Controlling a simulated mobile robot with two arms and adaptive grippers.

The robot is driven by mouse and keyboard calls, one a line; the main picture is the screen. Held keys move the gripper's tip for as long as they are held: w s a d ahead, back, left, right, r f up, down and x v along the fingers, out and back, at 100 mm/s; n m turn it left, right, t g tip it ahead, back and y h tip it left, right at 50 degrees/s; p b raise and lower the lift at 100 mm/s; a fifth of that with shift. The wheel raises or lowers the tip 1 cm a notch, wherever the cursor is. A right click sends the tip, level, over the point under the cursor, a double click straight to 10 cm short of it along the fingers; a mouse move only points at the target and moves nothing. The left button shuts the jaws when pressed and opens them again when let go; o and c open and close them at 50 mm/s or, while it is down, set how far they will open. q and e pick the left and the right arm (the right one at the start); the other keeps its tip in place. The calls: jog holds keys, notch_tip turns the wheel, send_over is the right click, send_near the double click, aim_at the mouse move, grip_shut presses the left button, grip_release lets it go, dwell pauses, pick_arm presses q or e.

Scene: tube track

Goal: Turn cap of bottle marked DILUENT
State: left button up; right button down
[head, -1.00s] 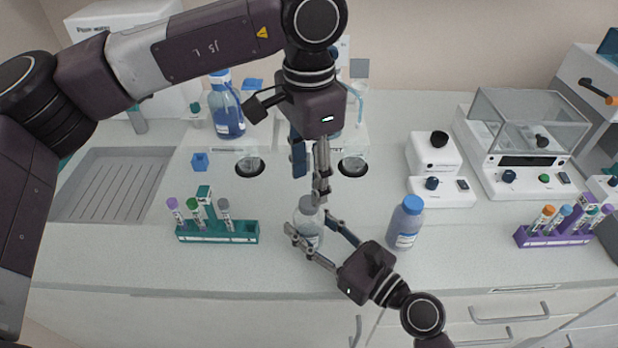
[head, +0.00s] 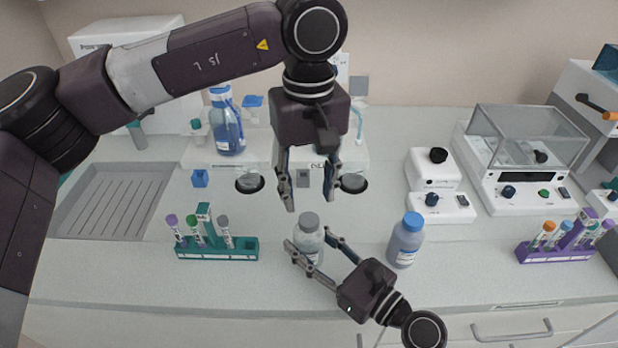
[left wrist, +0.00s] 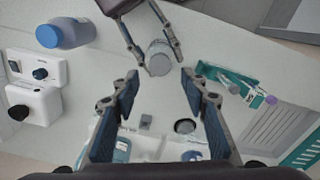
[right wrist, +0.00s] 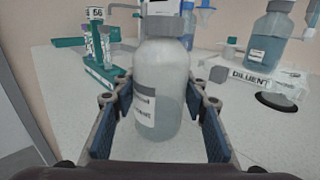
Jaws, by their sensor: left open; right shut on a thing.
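A clear bottle (head: 308,248) with a grey cap (head: 310,220) stands upright near the counter's front. My right gripper (head: 309,239) is shut around its body; the right wrist view shows the bottle (right wrist: 160,75) between the fingers, with a label only partly readable. My left gripper (head: 308,202) points down just above and behind the cap, its fingers apart and empty. In the left wrist view the cap (left wrist: 159,66) lies beyond the open fingertips. A sign reading DILUENT (right wrist: 257,78) is on a white stand behind, in the right wrist view.
A blue-capped bottle (head: 405,243) stands close to the right of my right gripper. A green tube rack (head: 215,250) is at the left, a purple rack (head: 555,253) far right. Counter between is clear.

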aim_at(309, 219)
pick_arm(q)
jog(key=n, duration=0.5)
jog(key=shift+r, duration=0.2)
jog(key=n, duration=0.3)
jog(key=shift+r+n, duration=0.1)
jog(key=shift+n, duration=0.2)
jog(key=n, duration=0.5)
jog(key=shift+r, duration=0.15)
jog(key=n, duration=0.3)
jog(key=shift+r, duration=0.1)
jog(key=n, duration=0.3)
jog(key=shift+r+n, duration=0.15)
jog(key=shift+n, duration=0.25)
jog(key=n, duration=0.5)
jog(key=shift+r, duration=0.15)
jog(key=n, duration=0.6)
jog(key=shift+r+n, duration=0.2)
jog(key=shift+n, duration=0.2)
jog(key=shift+f, duration=4.05)
